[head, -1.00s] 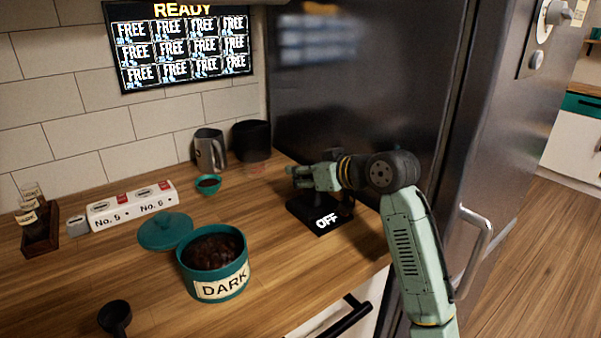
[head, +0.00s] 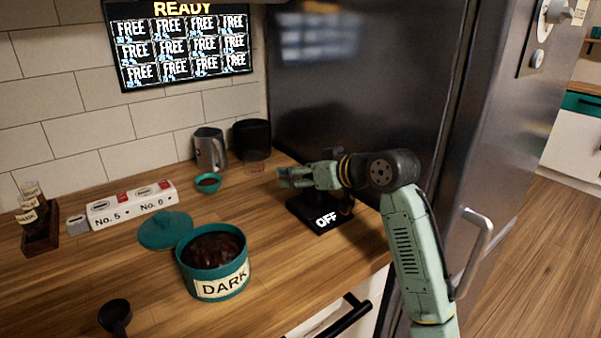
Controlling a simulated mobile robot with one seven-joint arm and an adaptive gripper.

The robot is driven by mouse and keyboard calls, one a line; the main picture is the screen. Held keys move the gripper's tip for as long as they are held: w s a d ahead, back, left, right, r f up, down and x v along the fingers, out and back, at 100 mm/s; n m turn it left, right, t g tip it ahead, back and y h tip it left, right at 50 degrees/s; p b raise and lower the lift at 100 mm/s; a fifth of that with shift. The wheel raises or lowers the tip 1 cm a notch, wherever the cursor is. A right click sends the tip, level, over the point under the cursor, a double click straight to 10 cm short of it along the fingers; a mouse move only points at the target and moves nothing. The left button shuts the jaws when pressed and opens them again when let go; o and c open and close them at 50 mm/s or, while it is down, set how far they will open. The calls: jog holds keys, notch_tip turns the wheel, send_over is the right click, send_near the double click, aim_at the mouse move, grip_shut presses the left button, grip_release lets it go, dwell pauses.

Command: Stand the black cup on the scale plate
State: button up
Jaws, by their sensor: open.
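The scale (head: 302,208) is a flat black block with a lit "OFF" on its front, near the right end of the wooden counter. A dark rounded shape (head: 346,208) shows below my forearm at the right side of the scale. It may be the black cup, but my arm hides most of it, so I cannot tell whether it stands on the plate. My gripper (head: 288,178) is open, pointing left, just above the scale's back left part. Nothing shows held between its fingers.
A dark fridge (head: 360,90) rises behind.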

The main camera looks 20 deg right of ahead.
jog(key=b+v, duration=0.2)
jog(key=v, duration=1)
jog(key=shift+b, duration=0.3)
